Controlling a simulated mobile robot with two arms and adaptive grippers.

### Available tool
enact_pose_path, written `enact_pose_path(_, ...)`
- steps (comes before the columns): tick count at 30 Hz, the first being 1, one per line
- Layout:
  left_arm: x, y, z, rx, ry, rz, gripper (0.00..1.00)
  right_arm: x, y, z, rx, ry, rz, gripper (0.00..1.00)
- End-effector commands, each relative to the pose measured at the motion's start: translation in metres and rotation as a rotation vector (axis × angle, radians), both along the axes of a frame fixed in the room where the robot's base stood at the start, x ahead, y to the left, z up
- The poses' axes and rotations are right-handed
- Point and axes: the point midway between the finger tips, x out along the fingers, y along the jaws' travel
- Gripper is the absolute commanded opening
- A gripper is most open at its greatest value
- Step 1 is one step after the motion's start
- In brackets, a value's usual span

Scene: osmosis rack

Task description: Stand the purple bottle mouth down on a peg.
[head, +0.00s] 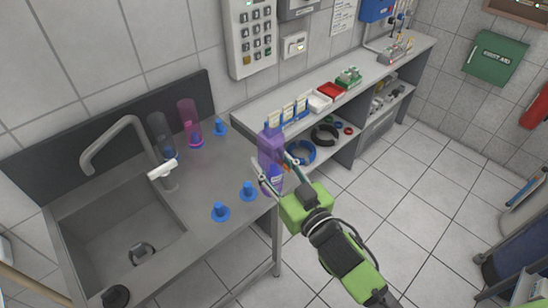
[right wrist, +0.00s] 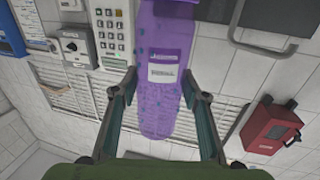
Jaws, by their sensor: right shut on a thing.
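The purple bottle (head: 271,147) is held roughly upright above the right edge of the grey counter. My right gripper (head: 272,167) is shut on it, one finger on each side. In the right wrist view the translucent bottle (right wrist: 165,45) with a white label stands between the fingers (right wrist: 160,85); its far end is cut off by the frame, and I cannot make out the mouth. Free blue pegs stand on the counter: two at the front (head: 248,191) (head: 220,212) and one at the back (head: 220,128). My left gripper is not in view.
A pink bottle (head: 187,118) and a clear grey bottle (head: 158,130) stand on pegs at the back. A sink (head: 120,235) with a tap (head: 120,126) is to the left. A shelf bench (head: 400,60) with boxes runs along the wall behind the bottle.

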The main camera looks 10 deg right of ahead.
Motion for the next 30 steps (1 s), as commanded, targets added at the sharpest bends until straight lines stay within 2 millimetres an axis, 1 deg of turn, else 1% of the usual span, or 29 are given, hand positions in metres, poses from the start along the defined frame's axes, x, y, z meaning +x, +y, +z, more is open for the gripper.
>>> enact_pose_path(1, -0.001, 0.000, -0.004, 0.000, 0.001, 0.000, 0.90, 0.003, 0.002, -0.004, 0.000, -0.001, -0.001, 0.22)
enact_pose_path(5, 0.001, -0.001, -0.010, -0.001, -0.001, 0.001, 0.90, 0.011, 0.007, -0.008, 0.001, -0.002, -0.001, 0.22)
enact_pose_path(15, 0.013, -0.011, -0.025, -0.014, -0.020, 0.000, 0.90, 0.034, 0.024, -0.019, 0.001, -0.002, -0.001, 0.22)
enact_pose_path(30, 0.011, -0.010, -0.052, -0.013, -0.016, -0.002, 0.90, 0.068, 0.049, -0.036, 0.001, -0.002, -0.001, 0.22)
